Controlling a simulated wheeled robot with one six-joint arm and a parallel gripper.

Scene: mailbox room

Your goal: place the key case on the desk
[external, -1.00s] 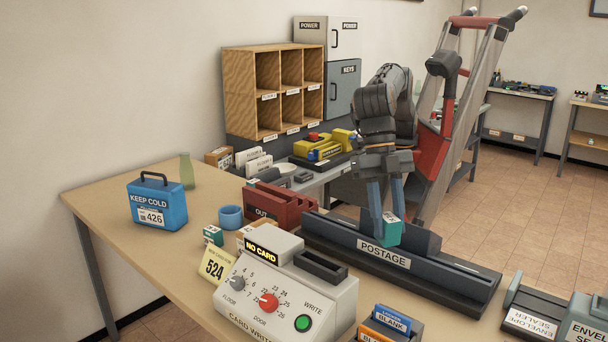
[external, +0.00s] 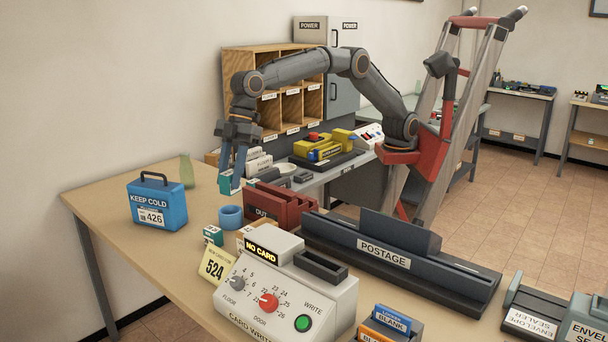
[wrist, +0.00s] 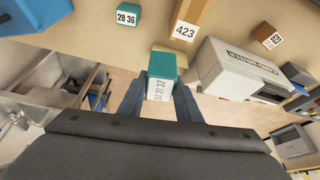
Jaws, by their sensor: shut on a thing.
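The key case (wrist: 162,86) is a small teal block with a white numbered label. In the wrist view it sits between the two fingers of my gripper (wrist: 160,100), which is shut on it. In the external view my gripper (external: 235,178) points down over the back part of the desk (external: 110,203), right of the blue box and behind the blue ring.
A blue KEEP COLD box (external: 157,204), a green bottle (external: 187,171), a blue ring (external: 230,217), another small teal block (external: 213,235) and a red OUT rack (external: 285,208) stand nearby. The card writer (external: 285,290) is in front. The desk's left part is clear.

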